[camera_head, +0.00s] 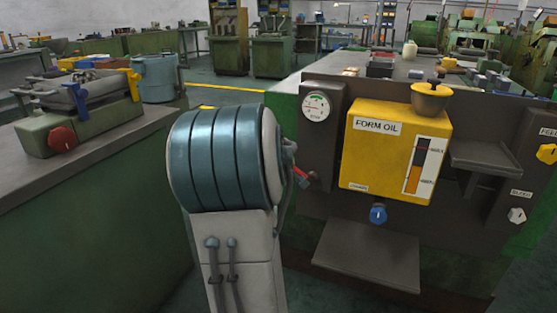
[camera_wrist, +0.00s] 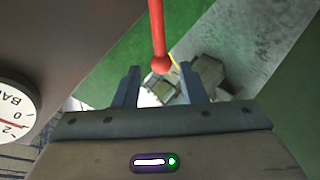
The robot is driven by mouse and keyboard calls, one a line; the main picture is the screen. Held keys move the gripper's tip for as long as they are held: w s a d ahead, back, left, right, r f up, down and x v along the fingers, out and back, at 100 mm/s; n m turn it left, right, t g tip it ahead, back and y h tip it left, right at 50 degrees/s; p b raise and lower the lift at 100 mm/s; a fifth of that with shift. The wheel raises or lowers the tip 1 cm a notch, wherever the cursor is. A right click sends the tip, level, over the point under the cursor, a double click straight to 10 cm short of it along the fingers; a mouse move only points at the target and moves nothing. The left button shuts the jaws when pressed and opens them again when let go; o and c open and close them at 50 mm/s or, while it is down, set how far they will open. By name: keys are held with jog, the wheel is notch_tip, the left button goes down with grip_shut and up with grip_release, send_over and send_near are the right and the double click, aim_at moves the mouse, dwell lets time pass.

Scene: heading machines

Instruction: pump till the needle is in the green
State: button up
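The pressure gauge (camera_head: 316,106) is a round white dial on the dark panel, with a green patch at its top; its needle is too small to read. A red lever (camera_head: 302,176) sticks out below the gauge. In the wrist view, the red lever (camera_wrist: 157,30) ends in a ball near the gap between my fingertips. My gripper (camera_wrist: 158,76) is open; I cannot tell whether it touches the ball. My arm mostly hides it in the head view.
Right of the gauge is a yellow FORM OIL tank (camera_head: 395,150) with a level window and a blue knob (camera_head: 378,214) below. A dark tray (camera_head: 368,255) juts out low in front. A green bench (camera_head: 80,210) stands at left.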

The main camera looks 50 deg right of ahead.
jog(key=p+v, duration=0.4)
jog(key=v, duration=0.3)
jog(key=shift+s+a+r, duration=0.15)
jog(key=shift+s+a, duration=0.05)
dwell(0.3)
